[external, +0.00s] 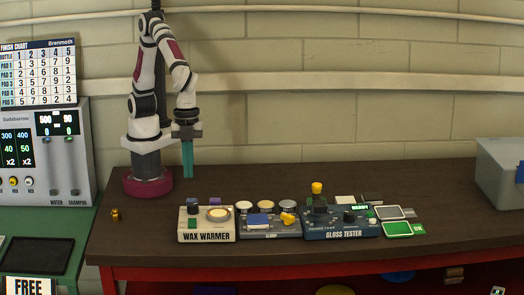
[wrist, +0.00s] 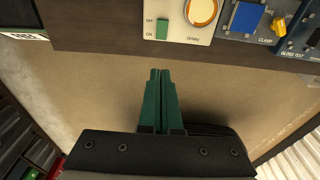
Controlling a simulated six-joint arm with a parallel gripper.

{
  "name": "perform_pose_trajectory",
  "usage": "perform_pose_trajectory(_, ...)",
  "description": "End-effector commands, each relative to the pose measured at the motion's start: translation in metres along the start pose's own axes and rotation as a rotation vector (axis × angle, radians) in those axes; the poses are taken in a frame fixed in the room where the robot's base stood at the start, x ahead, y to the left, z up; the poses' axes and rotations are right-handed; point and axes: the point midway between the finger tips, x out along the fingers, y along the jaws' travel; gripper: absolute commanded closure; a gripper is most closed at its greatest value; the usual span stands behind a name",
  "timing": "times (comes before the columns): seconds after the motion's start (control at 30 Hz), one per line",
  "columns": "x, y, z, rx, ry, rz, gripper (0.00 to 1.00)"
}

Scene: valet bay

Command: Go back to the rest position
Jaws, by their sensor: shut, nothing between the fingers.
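My gripper (external: 187,158) hangs pointing down beside my arm's base, above the left part of the dark bench. Its two green fingers are together with nothing between them. In the external view the wax warmer (external: 206,236) stands in front and to the right of my gripper.
A small brass piece (external: 115,214) lies at the bench's left. A grey box (external: 500,165) sits at the right end. The bench's back middle is clear.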

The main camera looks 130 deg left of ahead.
Motion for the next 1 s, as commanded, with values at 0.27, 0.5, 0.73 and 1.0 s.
perform_pose_trajectory(0.27,-0.022,-0.005,0.042,-0.042,-0.024,-0.021,1.0)
perform_pose_trajectory(0.5,-0.062,0.023,0.23,-0.229,-0.169,-0.107,1.0)
perform_pose_trajectory(0.73,-0.056,0.046,0.292,-0.298,-0.234,-0.134,1.0)
perform_pose_trajectory(1.0,-0.056,0.046,0.291,-0.296,-0.233,-0.134,1.0)
